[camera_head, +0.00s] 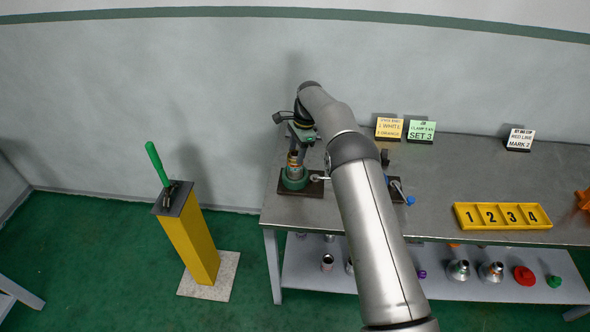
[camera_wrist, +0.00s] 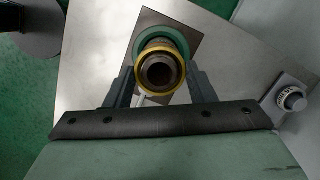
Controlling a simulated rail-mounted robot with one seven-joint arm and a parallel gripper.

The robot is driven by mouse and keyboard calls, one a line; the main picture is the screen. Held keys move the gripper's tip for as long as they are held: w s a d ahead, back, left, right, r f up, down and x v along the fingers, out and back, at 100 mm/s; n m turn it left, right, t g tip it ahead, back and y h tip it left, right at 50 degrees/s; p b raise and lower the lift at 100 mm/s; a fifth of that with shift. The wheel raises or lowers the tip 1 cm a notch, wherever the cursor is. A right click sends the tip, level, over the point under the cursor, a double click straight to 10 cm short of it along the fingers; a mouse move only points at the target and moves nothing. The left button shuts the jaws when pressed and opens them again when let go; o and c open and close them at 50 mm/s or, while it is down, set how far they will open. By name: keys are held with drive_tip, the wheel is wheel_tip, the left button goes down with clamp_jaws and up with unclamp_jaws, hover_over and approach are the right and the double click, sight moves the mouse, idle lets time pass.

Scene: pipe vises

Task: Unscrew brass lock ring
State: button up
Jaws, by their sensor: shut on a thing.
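The brass lock ring (camera_wrist: 179,60) shows in the wrist view as a yellow ring around the top of a dark upright pipe (camera_wrist: 160,73). Below it is a green vise body (camera_wrist: 141,40) on a brown base plate. In the head view the green vise (camera_head: 293,181) stands at the left end of the table, with the brass ring (camera_head: 293,160) above it. My gripper (camera_wrist: 160,88) points down over it, with one finger on each side of the ring, shut on it. The exact finger contact is partly hidden by the gripper body.
Another vise with a blue-tipped handle (camera_head: 409,200) is partly hidden behind my arm. A yellow tray numbered 1 to 4 (camera_head: 503,228) and several sign cards (camera_head: 421,131) are on the table. A yellow post (camera_head: 190,245) with a green lever stands left. Fittings sit on the lower shelf.

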drive_tip(key=shift+r+n+p, duration=0.15)
drive_tip(key=shift+n+p, duration=0.45)
drive_tip(key=shift+n, duration=0.4)
drive_tip(key=n, duration=0.3)
drive_tip(key=shift+g+h+p, duration=0.3)
drive_tip(key=shift+g, duration=0.1)
drive_tip(key=o, duration=0.9)
